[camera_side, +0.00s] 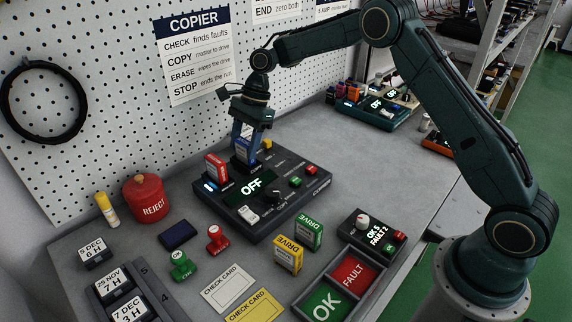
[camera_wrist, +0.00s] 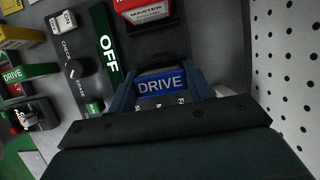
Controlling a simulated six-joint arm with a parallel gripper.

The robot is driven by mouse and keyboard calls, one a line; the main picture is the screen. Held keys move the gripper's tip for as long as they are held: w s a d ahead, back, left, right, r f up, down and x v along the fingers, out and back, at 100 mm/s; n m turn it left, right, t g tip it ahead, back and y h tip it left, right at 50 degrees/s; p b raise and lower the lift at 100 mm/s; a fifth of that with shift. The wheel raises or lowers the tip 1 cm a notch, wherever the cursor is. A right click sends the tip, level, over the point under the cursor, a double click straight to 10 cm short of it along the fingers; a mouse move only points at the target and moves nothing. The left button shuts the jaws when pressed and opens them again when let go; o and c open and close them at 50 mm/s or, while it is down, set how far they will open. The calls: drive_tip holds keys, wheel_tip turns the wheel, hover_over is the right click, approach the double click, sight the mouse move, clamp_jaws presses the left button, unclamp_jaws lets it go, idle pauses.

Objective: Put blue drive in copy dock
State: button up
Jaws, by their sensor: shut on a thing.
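The blue drive (camera_wrist: 161,84) is between my gripper's fingers in the wrist view, its DRIVE label facing the camera. My gripper (camera_side: 243,140) is shut on it, above the back part of the dark copier (camera_side: 300,208). In the side view the blue drive (camera_side: 244,153) stands upright below the fingers at the copier's rear, just right of the red master drive (camera_side: 215,168). Its lower end is hidden, so I cannot tell whether it is fully seated in the dock. The copier's display (camera_side: 251,186) reads OFF.
Yellow (camera_side: 289,254) and green (camera_side: 308,233) drives stand in front of the copier. An OK/FAULT tray (camera_side: 340,287) lies at the front right. A red REJECT pot (camera_side: 145,199) and stamps are on the left. A pegboard wall (camera_side: 120,105) is close behind.

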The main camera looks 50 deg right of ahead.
drive_tip(key=shift+f, duration=0.15)
idle(0.4)
drive_tip(key=o, duration=1.5)
drive_tip(key=shift+r, duration=3.45)
drive_tip(key=shift+r, duration=0.15)
